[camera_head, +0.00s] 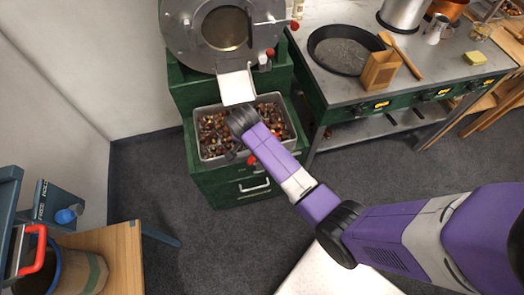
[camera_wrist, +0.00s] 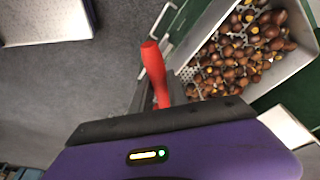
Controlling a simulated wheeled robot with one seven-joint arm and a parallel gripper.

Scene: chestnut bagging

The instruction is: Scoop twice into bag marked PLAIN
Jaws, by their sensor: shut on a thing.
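My gripper (camera_wrist: 162,101) is shut on a red-handled tool (camera_wrist: 153,72), probably the scoop; its handle sticks up past the dark jaw. Its scooping end is hidden. In the head view my gripper (camera_head: 236,153) is over the tray of chestnuts, mostly hidden by my purple arm, with a bit of red beside it. The grey tray (camera_head: 205,156) is full of brown and yellowish chestnuts (camera_head: 215,130); these also show in the wrist view (camera_wrist: 240,55). No bag marked PLAIN can be made out.
The green roaster (camera_head: 185,90) with its round drum stands behind the tray, its pale chute (camera_head: 237,87) above it. A steel counter (camera_head: 320,90) with a black pan (camera_head: 340,50) is at right.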

